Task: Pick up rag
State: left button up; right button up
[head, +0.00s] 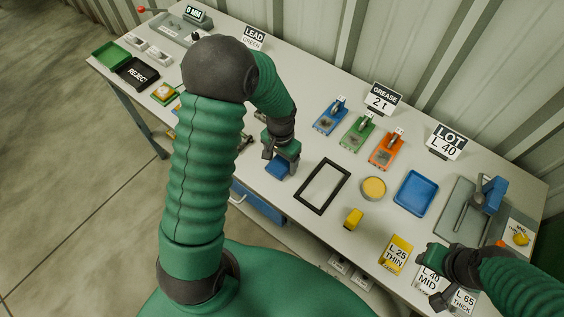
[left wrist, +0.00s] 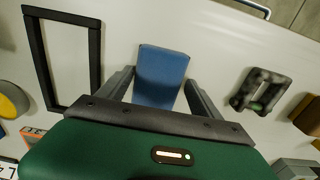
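A small blue folded piece, which looks like the rag (head: 278,168), lies on the table below my left gripper (head: 280,158). In the left wrist view the rag (left wrist: 160,75) sits between the two fingers of the left gripper (left wrist: 160,85). The fingers are apart, one on each side, with a narrow gap visible at the sides. The gripper body hides the rag's near end. My right gripper (head: 432,278) is over the front right of the table, near the label cards; its finger gap is unclear.
A black rectangular frame (head: 322,186) lies right of the rag. Beyond it are a yellow round tin (head: 373,188), a yellow block (head: 353,218) and a blue tray (head: 415,193). A dark clamp-like part (left wrist: 259,90) lies on the other side. An open blue drawer (head: 258,203) hangs below the table edge.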

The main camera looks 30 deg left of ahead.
aim_at(282, 163)
pick_arm(q)
jog(key=shift+c, duration=1.1)
jog(key=shift+d, duration=0.2)
jog(key=c, duration=0.9)
jog(key=shift+o, duration=0.2)
jog(key=shift+w+a+r, duration=0.1)
jog(key=shift+w+r, duration=0.05)
jog(key=shift+r, duration=0.55)
notch_tip(282, 163, up, 2)
jog(key=shift+r, duration=0.15)
jog(key=s+d+r+b, duration=0.1)
jog(key=s+d+b, duration=0.1)
jog(key=s+d, duration=0.7)
jog(key=s, duration=0.4)
jog(key=shift+d+r, duration=0.2)
jog(key=shift+d, duration=0.15)
